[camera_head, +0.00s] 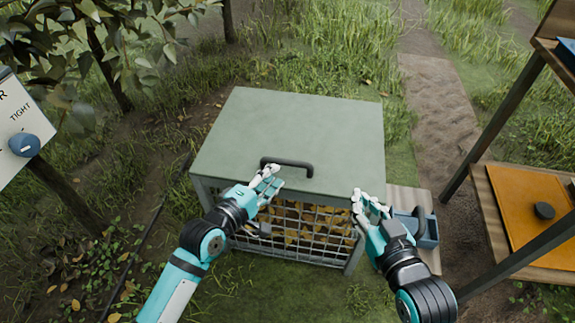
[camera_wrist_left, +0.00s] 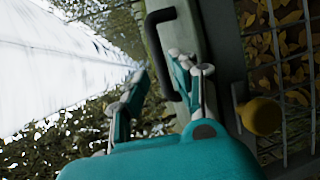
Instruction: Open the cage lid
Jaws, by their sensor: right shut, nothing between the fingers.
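The cage (camera_head: 297,222) has wire mesh sides with yellow-brown leaves showing inside. Its flat grey-green lid (camera_head: 300,125) lies closed on top. A dark bar handle (camera_head: 287,164) sits near the lid's front edge and also shows in the left wrist view (camera_wrist_left: 158,50). My left gripper (camera_head: 270,180) is open at the front edge, by the handle's left end. In the left wrist view its fingers (camera_wrist_left: 157,85) are apart, with the handle just beyond them; contact is unclear. My right gripper (camera_head: 366,202) is shut and empty by the cage's front right corner.
A yellow knob (camera_wrist_left: 262,116) shows beside the mesh in the left wrist view. A blue-grey box (camera_head: 422,228) stands on a board right of the cage. A wooden stand with an orange panel (camera_head: 530,205) is at right, a sign with a blue dial (camera_head: 24,144) at left.

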